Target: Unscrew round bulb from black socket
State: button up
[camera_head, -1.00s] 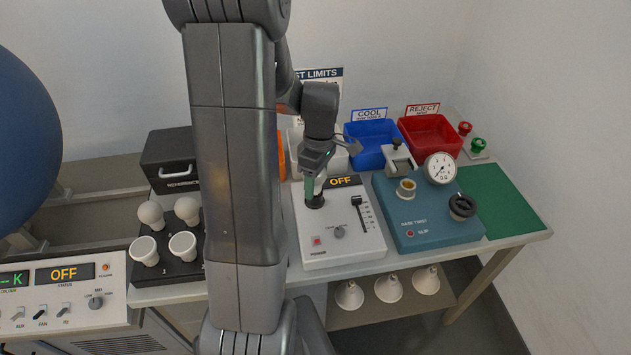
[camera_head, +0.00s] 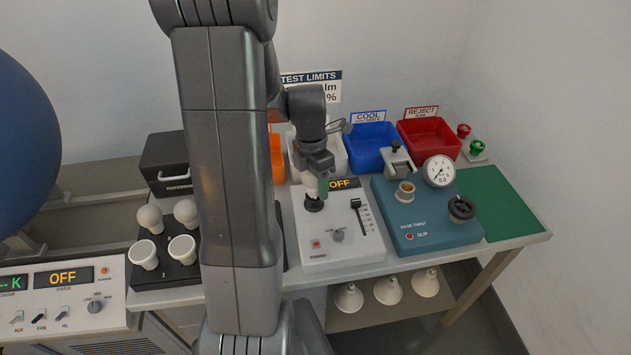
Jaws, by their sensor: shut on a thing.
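The black socket (camera_head: 313,205) stands on the white power unit (camera_head: 345,251), whose display reads OFF. A white bulb (camera_head: 311,187) sits in or right at the socket; its upper part is hidden by my gripper, so its shape is not clear. I cannot tell how far the bulb's base is inside the socket.
The teal base-twist unit (camera_head: 427,228) with a gauge (camera_head: 439,170) stands to the right. Blue (camera_head: 373,137), red (camera_head: 430,138), white and orange (camera_head: 277,158) bins line the back. A black rack (camera_head: 166,274) holds several bulbs at left. The green mat (camera_head: 505,205) is bare.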

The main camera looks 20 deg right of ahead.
jog(key=o, duration=0.9)
jog(key=shift+c, duration=0.2)
jog(key=m, duration=0.5)
jog(key=shift+y+p, duration=0.3)
jog(key=shift+p, duration=0.1)
jog(key=m, duration=0.5)
jog(key=shift+s+a+y, duration=0.1)
jog(key=shift+a+y, duration=0.05)
jog(key=shift+y, duration=0.15)
jog(key=m, duration=0.3)
jog(key=m+t, duration=0.1)
jog(key=m, duration=0.2)
jog(key=shift+a+y, duration=0.1)
jog(key=shift+y, duration=0.2)
jog(key=m, duration=0.7)
jog(key=shift+s+a+t, duration=0.1)
jog(key=shift+a+t, duration=0.05)
jog(key=shift+t, duration=0.25)
